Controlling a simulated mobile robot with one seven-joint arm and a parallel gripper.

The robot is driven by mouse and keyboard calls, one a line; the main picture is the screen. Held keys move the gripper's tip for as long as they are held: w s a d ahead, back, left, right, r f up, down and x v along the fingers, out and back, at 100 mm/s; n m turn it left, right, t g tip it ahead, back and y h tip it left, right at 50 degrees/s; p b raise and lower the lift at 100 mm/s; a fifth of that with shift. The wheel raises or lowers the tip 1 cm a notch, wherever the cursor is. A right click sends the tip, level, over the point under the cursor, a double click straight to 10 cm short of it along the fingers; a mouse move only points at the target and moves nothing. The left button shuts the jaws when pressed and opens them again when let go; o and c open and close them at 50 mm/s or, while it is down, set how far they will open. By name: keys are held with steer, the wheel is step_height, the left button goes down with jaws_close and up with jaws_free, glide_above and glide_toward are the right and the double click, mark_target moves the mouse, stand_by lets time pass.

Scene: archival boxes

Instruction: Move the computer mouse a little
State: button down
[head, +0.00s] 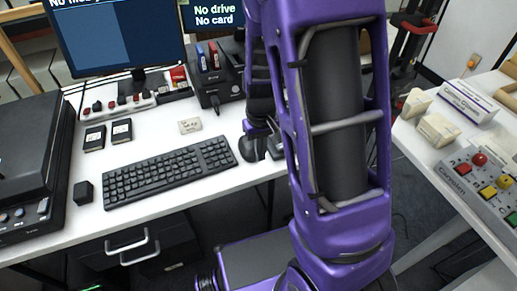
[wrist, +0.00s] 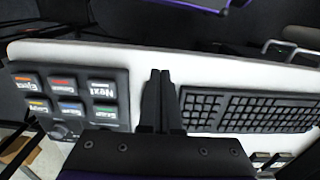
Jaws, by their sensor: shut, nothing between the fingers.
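My gripper (wrist: 161,74) is shut and empty in the wrist view. Its dark fingers point toward the desk's front edge, between the keyboard and a button pad. In the head view my arm hides most of this spot. A dark rounded shape shows there beside the right end of the keyboard, and I cannot tell whether it is the computer mouse or part of my gripper. I cannot make out the mouse for certain in either view.
The black keyboard (head: 168,172) lies left of my gripper in the head view; it also shows in the wrist view (wrist: 250,110). The button pad (wrist: 75,94) is close on the other side. A small black cube (head: 83,192) and a pale label block (head: 190,126) stand on the white desk (head: 150,147).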

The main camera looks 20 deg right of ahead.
mark_target(260, 176)
step_height(260, 176, down, 8)
steer(key=shift+r+b, duration=0.1)
steer(key=shift+b, duration=0.75)
steer(key=w, duration=0.2)
steer(key=shift+w+a+r, duration=0.1)
steer(key=shift+w+r, duration=0.1)
steer(key=shift+w, duration=0.8)
steer(key=shift+w, duration=0.1)
